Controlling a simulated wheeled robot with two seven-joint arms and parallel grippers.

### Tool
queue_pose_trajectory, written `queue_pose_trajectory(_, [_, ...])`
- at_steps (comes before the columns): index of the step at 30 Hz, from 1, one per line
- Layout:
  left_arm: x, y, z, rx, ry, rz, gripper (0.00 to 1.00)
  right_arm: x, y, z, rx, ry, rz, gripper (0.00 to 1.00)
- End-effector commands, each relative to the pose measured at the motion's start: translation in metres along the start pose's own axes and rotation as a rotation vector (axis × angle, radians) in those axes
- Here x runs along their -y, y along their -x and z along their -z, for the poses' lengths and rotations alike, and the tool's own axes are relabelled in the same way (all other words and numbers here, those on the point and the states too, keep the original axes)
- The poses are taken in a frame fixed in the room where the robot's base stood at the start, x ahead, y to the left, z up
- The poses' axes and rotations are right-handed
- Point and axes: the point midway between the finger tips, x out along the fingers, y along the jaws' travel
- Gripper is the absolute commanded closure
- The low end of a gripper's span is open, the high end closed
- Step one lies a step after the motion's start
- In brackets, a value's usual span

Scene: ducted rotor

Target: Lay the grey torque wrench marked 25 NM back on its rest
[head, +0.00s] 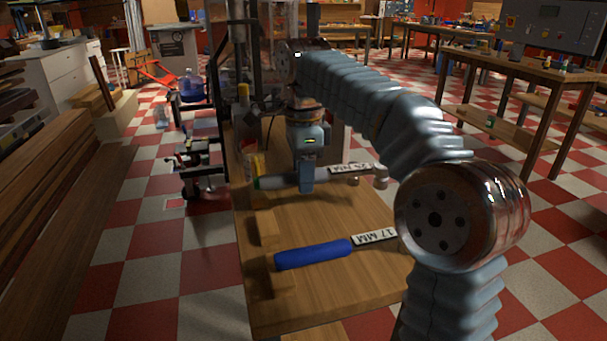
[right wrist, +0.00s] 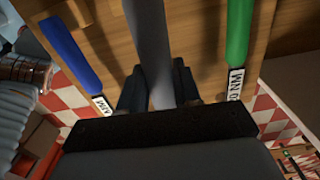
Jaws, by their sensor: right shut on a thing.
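The grey torque wrench (head: 279,182) lies crosswise in my right gripper (head: 306,188), which is shut on its handle above the wooden table. A label reading 25 NM (head: 350,168) shows to the right of the gripper in the head view. In the right wrist view the grey handle (right wrist: 150,45) runs up between the fingers. I cannot tell whether the wrench touches its rest; the gripper and arm hide part of it. My left gripper is not in view.
A blue-handled tool marked 17 MM (head: 313,254) lies nearer on the wooden table (head: 330,300). A green-handled tool (right wrist: 238,35) with a partly readable NM label lies on the other side of the grey one. Wooden blocks (head: 265,228) line the table's left edge.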

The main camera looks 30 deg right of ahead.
Motion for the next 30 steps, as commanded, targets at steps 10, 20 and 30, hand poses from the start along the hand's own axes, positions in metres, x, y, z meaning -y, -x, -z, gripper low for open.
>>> queue_pose_trajectory(10, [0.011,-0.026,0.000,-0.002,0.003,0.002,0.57,0.000,-0.031,-0.002,0.002,0.002,-0.002,1.00])
queue_pose_trajectory(20, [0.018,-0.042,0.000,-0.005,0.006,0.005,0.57,0.000,-0.055,-0.002,0.002,0.002,-0.002,1.00])
queue_pose_trajectory(30, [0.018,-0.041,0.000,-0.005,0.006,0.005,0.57,0.000,-0.055,-0.002,0.002,0.002,-0.002,1.00])
